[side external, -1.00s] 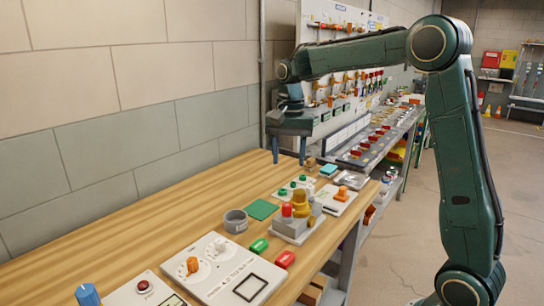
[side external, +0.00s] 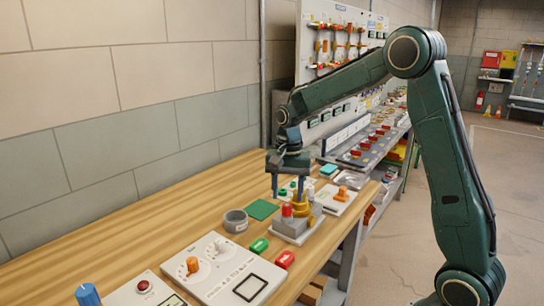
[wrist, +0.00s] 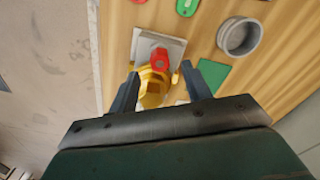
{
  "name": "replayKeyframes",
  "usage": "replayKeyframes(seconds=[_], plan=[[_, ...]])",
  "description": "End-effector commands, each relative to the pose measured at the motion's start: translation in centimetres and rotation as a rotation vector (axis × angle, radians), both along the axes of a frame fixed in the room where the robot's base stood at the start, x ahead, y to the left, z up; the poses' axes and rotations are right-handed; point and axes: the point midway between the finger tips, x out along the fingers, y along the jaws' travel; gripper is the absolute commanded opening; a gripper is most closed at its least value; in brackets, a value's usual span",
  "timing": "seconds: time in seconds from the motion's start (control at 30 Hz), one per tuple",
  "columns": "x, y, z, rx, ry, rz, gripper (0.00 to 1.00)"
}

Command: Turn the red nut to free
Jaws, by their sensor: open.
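The red nut (side external: 287,210) sits on a yellow valve body (side external: 303,208), which is fixed to a grey base plate (side external: 291,236) on the wooden bench. My gripper (side external: 289,196) is open, pointing down just above the yellow body. In the wrist view, the red nut (wrist: 160,60) shows beyond the fingertips, and my gripper (wrist: 158,85) has one finger on each side of the yellow body (wrist: 153,92). Part of the yellow body is hidden behind my gripper. I cannot tell whether the fingers touch it.
A grey ring (side external: 236,221) and a green square (side external: 262,209) lie left of the base plate. A green piece (side external: 259,246) and a red piece (side external: 285,259) lie in front. A panel with an orange knob (side external: 341,192) stands behind right.

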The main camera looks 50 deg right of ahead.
Motion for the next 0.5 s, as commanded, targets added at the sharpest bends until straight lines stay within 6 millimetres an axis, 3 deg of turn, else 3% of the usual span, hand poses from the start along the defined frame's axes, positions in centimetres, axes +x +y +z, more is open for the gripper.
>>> replayKeyframes(seconds=[0.2, 0.5], plan=[[0.0, 0.0, -2.6, 0.000, 0.002, 0.000, 0.49], [0.0, 0.0, -3.7, 0.000, 0.001, 0.000, 0.49]])
